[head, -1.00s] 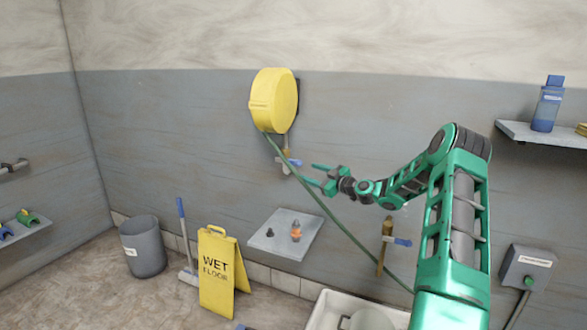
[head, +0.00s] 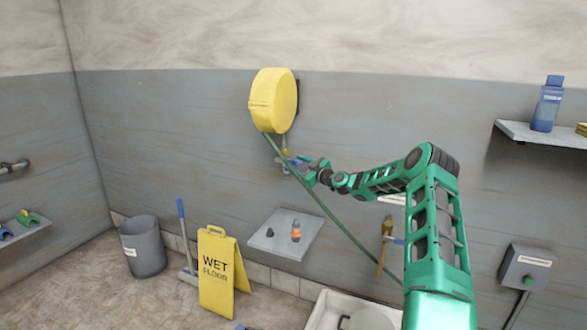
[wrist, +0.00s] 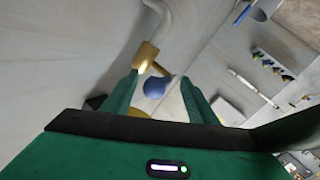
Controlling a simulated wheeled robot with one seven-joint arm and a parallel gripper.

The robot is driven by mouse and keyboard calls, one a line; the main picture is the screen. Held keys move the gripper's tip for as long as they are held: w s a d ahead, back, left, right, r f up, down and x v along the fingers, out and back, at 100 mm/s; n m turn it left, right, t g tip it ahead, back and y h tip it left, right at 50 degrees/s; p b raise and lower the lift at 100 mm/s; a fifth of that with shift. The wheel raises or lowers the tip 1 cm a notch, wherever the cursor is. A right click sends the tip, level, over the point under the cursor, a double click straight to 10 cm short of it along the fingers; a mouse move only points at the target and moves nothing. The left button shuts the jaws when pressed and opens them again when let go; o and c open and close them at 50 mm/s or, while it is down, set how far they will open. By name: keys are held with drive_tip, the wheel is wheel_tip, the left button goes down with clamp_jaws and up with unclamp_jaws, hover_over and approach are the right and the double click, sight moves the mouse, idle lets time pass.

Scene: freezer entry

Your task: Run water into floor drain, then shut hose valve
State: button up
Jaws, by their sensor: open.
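The yellow hose reel (head: 273,100) hangs on the wall. A green hose (head: 330,213) runs from it down to the right, behind my arm. Below the reel is a brass valve (wrist: 146,56) with a blue handle (wrist: 154,87). In the head view my gripper (head: 298,166) is at this valve and partly covers it. In the wrist view my gripper (wrist: 158,90) is open, with the blue handle between its two green fingers; I cannot tell if they touch it. I cannot make out a floor drain or the hose's end.
A second brass fitting (head: 385,243) is on the wall beside my arm. Below are a grey wall shelf (head: 268,245) with small fittings, a white sink (head: 322,318), a yellow wet-floor sign (head: 215,275) and a grey bin (head: 145,250). A shelf (head: 510,129) holds a blue bottle (head: 547,105).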

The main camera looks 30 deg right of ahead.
clamp_jaws()
drive_tip(key=shift+a, duration=0.25)
drive_tip(key=shift+d+r, duration=0.1)
